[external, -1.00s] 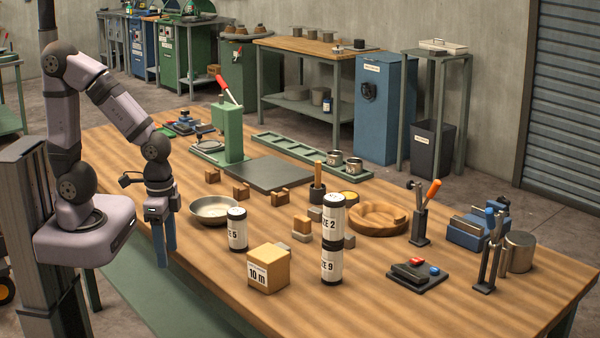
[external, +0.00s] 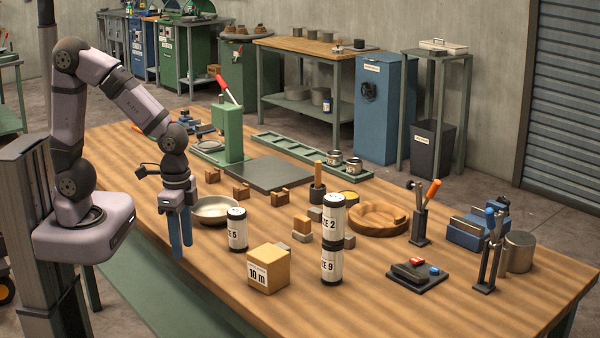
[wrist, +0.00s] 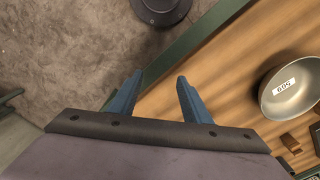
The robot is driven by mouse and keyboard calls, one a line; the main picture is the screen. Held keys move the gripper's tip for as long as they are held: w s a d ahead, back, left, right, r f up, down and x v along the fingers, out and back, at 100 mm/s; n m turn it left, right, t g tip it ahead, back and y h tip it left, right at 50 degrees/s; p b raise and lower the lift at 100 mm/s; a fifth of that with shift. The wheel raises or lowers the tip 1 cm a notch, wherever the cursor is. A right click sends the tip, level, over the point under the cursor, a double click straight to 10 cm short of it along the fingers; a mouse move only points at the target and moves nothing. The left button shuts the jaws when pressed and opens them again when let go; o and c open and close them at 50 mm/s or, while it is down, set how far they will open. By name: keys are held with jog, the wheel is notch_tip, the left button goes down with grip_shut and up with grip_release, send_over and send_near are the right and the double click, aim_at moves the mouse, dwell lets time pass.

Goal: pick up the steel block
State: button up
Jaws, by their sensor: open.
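My gripper (external: 181,252) hangs at the left edge of the wooden table, left of the metal bowl, with its two blue fingers pointing down. In the wrist view the fingers (wrist: 160,77) are apart with nothing between them. Several small grey blocks stand mid-table, right of my gripper. One grey block (external: 315,214) is beside the dark pot with a wooden handle. Another grey block (external: 302,237) is at the foot of a wooden block (external: 302,224). A third (external: 349,242) is partly hidden behind the stacked cans. I cannot tell which is the steel block.
The metal bowl (external: 216,208) is close to my gripper; it shows at right in the wrist view (wrist: 283,105). A white can (external: 237,232), a cardboard box (external: 268,270) and two stacked cans (external: 332,264) stand nearby. Small brown blocks (external: 241,192) lie behind the bowl.

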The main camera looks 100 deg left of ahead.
jog(key=w+a+r+m+p, duration=0.2)
jog(key=w, duration=0.4)
jog(key=w+a+r+m+p, duration=0.1)
jog(key=w+r+m, duration=0.1)
jog(key=w, duration=0.5)
jog(key=m+p, duration=0.2)
jog(key=m, duration=0.2)
send_over(282, 246)
jog(key=shift+s+f, duration=0.1)
jog(key=shift+s, duration=0.35)
jog(key=shift+w+f+p, duration=0.2)
jog(key=shift+f+p, duration=0.85)
jog(key=shift+f, duration=0.8)
jog(key=shift+w+f+p, duration=0.2)
jog(key=shift+f+p, duration=0.85)
jog(key=shift+f, duration=0.75)
grip_shut()
